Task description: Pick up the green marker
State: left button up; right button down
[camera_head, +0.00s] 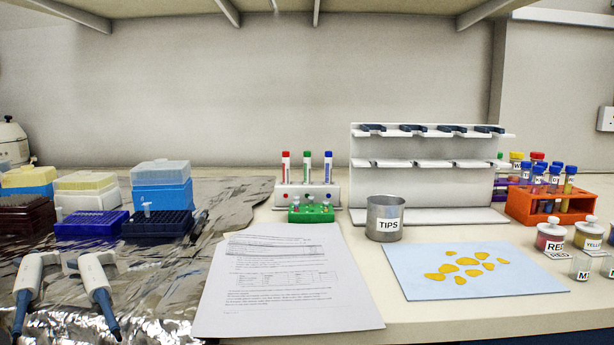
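The green marker (307,168) stands upright in a white holder (331,188) at the middle back of the bench. It has a green cap and a white body, and its lower end is hidden in the holder. A red-capped marker (286,167) stands to its left and a blue-capped marker (328,167) to its right. A small green rack (311,213) with small tubes sits just in front of the holder. Neither of my grippers shows in the head view.
Printed paper (290,300) lies in front of the holder. A metal TIPS can (384,218) and a white pipette stand (430,180) are to the right. Two pipettes (97,280) and tip boxes (161,190) are at left. A shelf (290,8) hangs above.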

aim_at(307, 155)
jog(key=k, duration=0.6)
jog(key=u, duration=2.1)
jog(key=k+l, duration=0.85)
jog(key=k, duration=0.25)
